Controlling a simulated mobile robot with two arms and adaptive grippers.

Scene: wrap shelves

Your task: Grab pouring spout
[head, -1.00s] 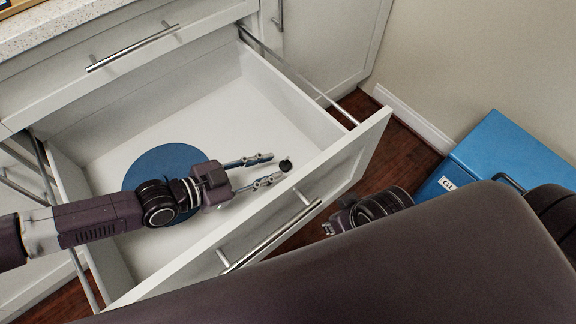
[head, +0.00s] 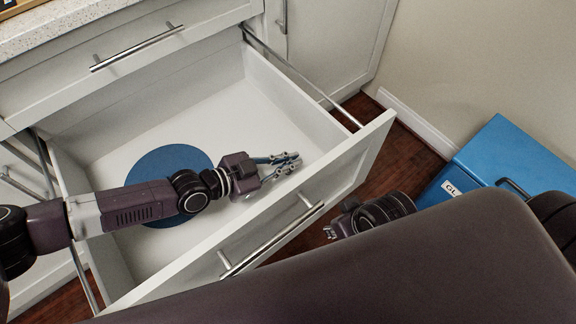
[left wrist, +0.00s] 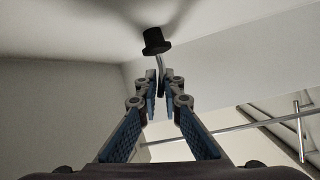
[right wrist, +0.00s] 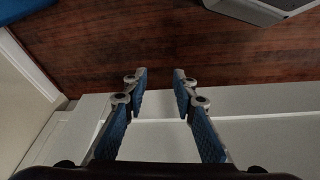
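The pouring spout (left wrist: 157,42) has a black stopper and a thin metal tube. In the left wrist view its stopper shows beyond my fingertips, and its tube runs down between them. My left gripper (head: 294,160) is inside the open drawer (head: 240,105), with its fingers drawn together on the tube; the fingertips also show in the left wrist view (left wrist: 162,84). In the head view the fingers mostly hide the spout. My right gripper (right wrist: 160,80) is open and empty, outside the drawer, above the floor.
A blue round disc (head: 168,160) lies on the drawer bottom under my left arm. The drawer front with its bar handle (head: 272,240) stands between my two grippers. A blue box (head: 490,150) with a label stands on the wooden floor at the right, near the wall.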

